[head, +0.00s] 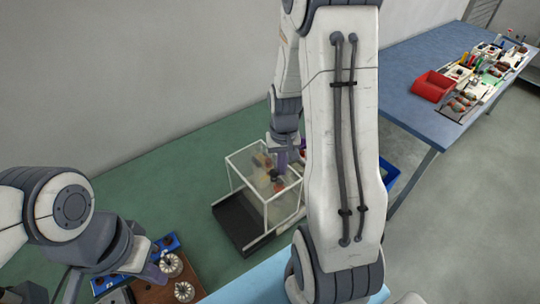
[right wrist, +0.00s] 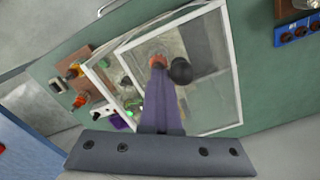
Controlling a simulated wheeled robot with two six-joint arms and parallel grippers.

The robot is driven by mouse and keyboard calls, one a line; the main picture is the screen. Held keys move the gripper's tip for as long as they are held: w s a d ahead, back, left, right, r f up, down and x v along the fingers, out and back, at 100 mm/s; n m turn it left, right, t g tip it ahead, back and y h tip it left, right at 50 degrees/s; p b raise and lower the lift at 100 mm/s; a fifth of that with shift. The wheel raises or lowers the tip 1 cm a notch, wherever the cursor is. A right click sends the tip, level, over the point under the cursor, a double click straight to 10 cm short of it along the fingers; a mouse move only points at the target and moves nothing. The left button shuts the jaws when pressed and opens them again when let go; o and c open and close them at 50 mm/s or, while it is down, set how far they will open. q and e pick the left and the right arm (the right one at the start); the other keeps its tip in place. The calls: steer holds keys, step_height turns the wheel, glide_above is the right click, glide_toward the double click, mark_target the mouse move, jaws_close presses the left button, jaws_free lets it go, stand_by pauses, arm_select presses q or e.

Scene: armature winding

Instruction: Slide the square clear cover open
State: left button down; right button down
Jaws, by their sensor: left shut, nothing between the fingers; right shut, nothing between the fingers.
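The square clear cover (head: 264,201), a white-edged see-through box, stands on the green bench. In the right wrist view, its clear pane (right wrist: 207,95) has a white frame and a round black knob (right wrist: 181,70). My right gripper (head: 282,160) is shut and empty, pointing down at the cover's top. In the right wrist view, its purple fingers (right wrist: 157,66) are just left of the knob; I cannot tell whether they touch it. My left gripper (head: 157,271) is shut and empty at lower left, away from the cover. My right arm hides the cover's right side.
A dark base (head: 238,222) extends in front of the cover. A brown board (head: 150,292) with round metal parts lies by my left gripper, near blue blocks (head: 167,243). Green bench left of the cover is clear.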

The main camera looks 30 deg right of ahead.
mark_target(258, 189)
steer(key=shift+s+a, duration=0.15)
steer(key=shift+a, duration=1.9)
steer(key=shift+s+a, duration=0.15)
steer(key=shift+a, duration=1.9)
steer(key=shift+d+r+p, duration=0.15)
steer(key=shift+r+p, duration=0.8)
steer(key=shift+d+r+p, duration=0.15)
steer(key=shift+r+p, duration=0.75)
steer(key=r+p, duration=0.1)
steer(key=r, duration=0.1)
steer(key=d+r+p, duration=0.1)
steer(key=p, duration=0.1)
steer(key=shift+d+r+p, duration=0.1)
steer(key=shift+r+p, duration=0.2)
steer(key=shift+r, duration=0.1)
